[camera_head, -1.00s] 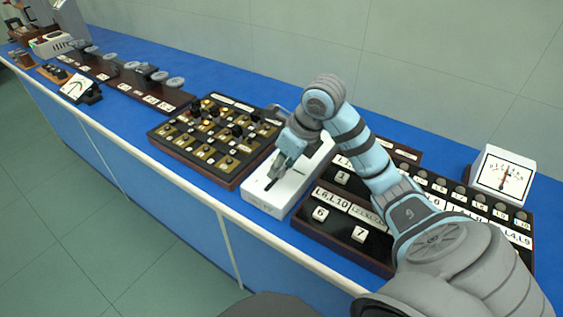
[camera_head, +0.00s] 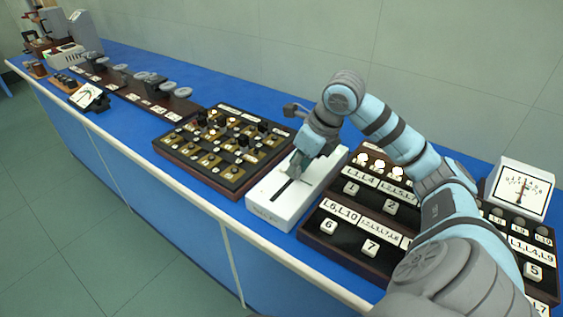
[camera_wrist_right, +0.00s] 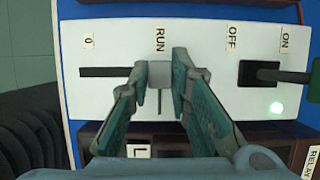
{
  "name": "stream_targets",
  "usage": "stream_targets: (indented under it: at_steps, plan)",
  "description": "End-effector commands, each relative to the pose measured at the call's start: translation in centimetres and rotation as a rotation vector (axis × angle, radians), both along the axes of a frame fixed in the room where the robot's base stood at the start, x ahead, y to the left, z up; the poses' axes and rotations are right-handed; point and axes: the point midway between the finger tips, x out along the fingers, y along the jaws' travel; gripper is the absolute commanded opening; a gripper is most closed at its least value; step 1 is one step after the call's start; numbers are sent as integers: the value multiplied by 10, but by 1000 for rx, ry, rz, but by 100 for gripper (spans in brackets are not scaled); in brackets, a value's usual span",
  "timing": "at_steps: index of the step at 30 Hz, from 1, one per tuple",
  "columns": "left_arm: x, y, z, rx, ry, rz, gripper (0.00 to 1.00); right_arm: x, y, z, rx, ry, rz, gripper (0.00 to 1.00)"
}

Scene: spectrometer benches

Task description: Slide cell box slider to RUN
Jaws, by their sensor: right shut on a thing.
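The white cell box (camera_head: 270,208) stands on the blue bench, with a dark slot along its top; it also shows in the right wrist view (camera_wrist_right: 110,108). My right gripper (camera_head: 294,168) reaches down over this slot. In the right wrist view, the gripper (camera_wrist_right: 161,84) is shut on the pale grey slider (camera_wrist_right: 160,72). The slider sits level with the RUN label (camera_wrist_right: 160,40). The bare slot (camera_wrist_right: 105,72) runs left toward the 0 label (camera_wrist_right: 89,41). The fingers hide part of the slot. My left gripper is not in view.
A dark knob board (camera_head: 190,162) stands to the left. A numbered button panel (camera_head: 345,240) is close on the right, with a meter (camera_head: 521,188) behind.

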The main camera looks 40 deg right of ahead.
Motion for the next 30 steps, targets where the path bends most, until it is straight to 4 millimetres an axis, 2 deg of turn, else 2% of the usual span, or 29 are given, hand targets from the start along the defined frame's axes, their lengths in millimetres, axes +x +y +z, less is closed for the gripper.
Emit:
stream_targets:
  at_steps: [7,8,11,19,22,26,30]
  plan:
    - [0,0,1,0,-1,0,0,-1,-1,0,2,4,-3,0]
    - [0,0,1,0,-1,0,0,-1,0,0,2,4,-3,23]
    - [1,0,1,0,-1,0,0,-1,0,1,2,4,-2,38]
    - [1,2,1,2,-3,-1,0,0,0,1,1,2,-1,38]
    - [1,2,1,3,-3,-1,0,-2,-1,8,-1,0,0,38]
    - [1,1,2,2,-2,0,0,-12,-4,33,-4,-2,-2,38]
    - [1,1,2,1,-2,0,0,-27,-6,70,-1,-4,-2,38]
